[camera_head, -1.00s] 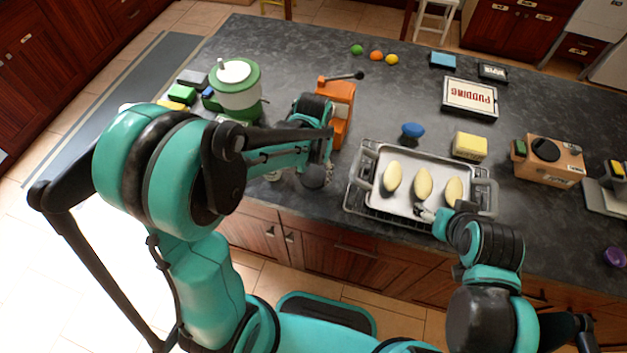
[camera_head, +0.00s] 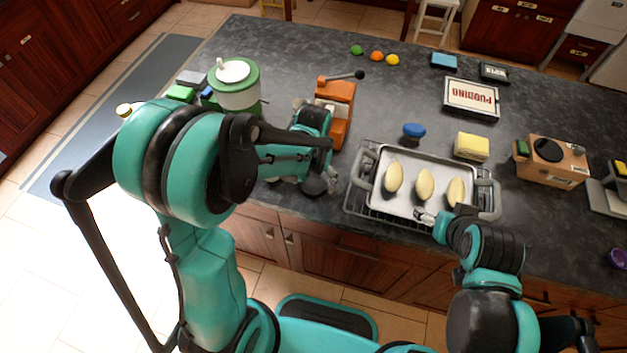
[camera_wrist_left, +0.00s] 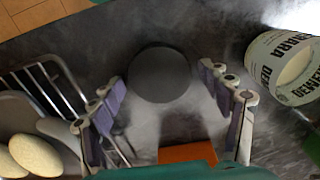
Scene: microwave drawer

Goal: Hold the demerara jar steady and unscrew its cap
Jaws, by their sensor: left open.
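The demerara jar (camera_wrist_left: 284,66), cream with dark green lettering, shows at the upper right of the left wrist view, cut by the frame edge. In the head view my left arm mostly hides it. I cannot make out its cap for certain. My left gripper (camera_wrist_left: 160,78) is open, beside the jar and apart from it. A dark grey round thing (camera_wrist_left: 159,73) shows between its fingertips; whether it is the cap I cannot tell. In the head view my left gripper (camera_head: 320,178) is over the counter's front part. My right gripper (camera_head: 424,215) is at the tray's front edge, its fingers too small to judge.
A metal tray (camera_head: 372,196) with three pale yellow oval things stands on a rack right of my left gripper. An orange device (camera_head: 341,95) with a lever and a green-and-white canister (camera_head: 236,88) stand behind my left arm.

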